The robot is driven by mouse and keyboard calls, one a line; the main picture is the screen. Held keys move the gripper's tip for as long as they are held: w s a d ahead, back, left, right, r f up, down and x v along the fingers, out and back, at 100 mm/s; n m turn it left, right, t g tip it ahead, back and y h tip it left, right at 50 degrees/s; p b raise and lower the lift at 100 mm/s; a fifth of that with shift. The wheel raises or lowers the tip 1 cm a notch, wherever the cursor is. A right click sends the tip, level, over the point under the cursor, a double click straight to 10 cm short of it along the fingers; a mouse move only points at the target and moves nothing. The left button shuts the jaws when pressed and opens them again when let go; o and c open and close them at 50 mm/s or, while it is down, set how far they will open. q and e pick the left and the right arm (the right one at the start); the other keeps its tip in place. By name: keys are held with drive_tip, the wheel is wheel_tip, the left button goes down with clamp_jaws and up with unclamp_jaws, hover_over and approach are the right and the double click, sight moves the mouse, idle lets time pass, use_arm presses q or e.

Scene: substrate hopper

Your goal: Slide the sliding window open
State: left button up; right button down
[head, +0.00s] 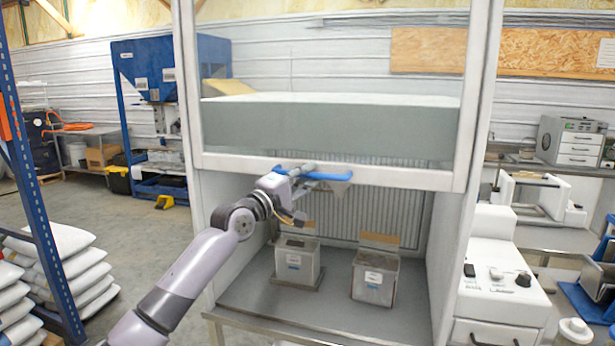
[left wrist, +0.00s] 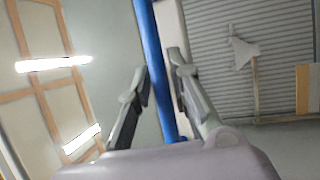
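The sliding window (head: 330,133) is a glass pane in a white frame at the front of a white cabinet. Its lower edge stands well above the worktop, leaving an opening beneath. A blue handle bar (head: 332,176) runs along that lower edge. My left gripper (head: 296,175) is at the handle. In the left wrist view the blue handle (left wrist: 152,40) passes between the two fingers of my left gripper (left wrist: 160,75), which are drawn in close on either side and look shut on it. My right gripper is not in view.
Inside the cabinet, two metal containers (head: 297,262) (head: 375,277) stand on the grey worktop (head: 325,309). A white device with knobs (head: 497,262) stands at the right. A blue rack post (head: 42,200) and stacked white bags (head: 75,265) are at the left.

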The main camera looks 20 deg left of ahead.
use_arm(q)
drive_tip(key=shift+f, duration=0.1)
drive_tip(key=v, duration=1.2)
drive_tip(key=shift+r, duration=0.2)
